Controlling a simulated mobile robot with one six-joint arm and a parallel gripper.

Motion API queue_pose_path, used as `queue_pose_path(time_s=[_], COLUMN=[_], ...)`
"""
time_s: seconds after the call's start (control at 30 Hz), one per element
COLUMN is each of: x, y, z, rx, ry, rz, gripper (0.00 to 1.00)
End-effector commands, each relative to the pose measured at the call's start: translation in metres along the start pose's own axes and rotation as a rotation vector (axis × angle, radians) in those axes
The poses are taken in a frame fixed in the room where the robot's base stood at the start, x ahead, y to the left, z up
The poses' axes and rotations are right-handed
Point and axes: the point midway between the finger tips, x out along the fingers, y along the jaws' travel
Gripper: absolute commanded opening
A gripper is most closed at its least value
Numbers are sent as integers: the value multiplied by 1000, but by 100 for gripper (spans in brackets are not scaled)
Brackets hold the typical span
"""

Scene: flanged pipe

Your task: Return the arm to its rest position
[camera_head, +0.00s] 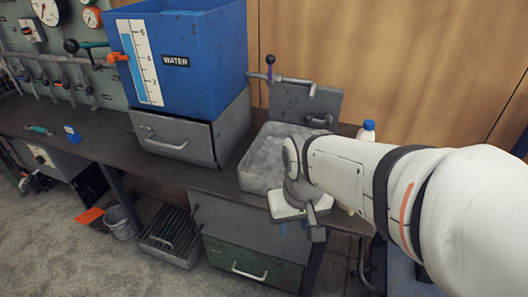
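My white arm (352,172) reaches in from the right edge toward the middle of the picture. Its wrist is over the right part of the grey sink basin (262,163). My gripper (317,234) points down at the front edge of the bench, just right of the basin. Its fingers are small and mostly hidden behind the wrist, so I cannot see whether they are open or shut, or whether they hold anything.
A blue water tank (205,45) stands on a grey drawer box (178,138) left of the basin. A tap (290,79) is behind the basin. A white bottle (366,133) stands close behind my arm. A pipe-and-gauge panel (60,62) is far left. A bucket (119,223) is on the floor.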

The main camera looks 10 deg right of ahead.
Motion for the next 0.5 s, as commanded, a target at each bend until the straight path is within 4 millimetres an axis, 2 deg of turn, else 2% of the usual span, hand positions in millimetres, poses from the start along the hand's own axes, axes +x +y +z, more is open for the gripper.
queue_pose_path(time_s=[0.27, 0.37, 0.5], x=[-6, -20, -55], y=[0, -1, -3], z=[-1, -2, -5], rx=[-3, -6, -13], ry=[-2, 1, 10], rz=[1, -1, -7], gripper=[36, 36, 36])
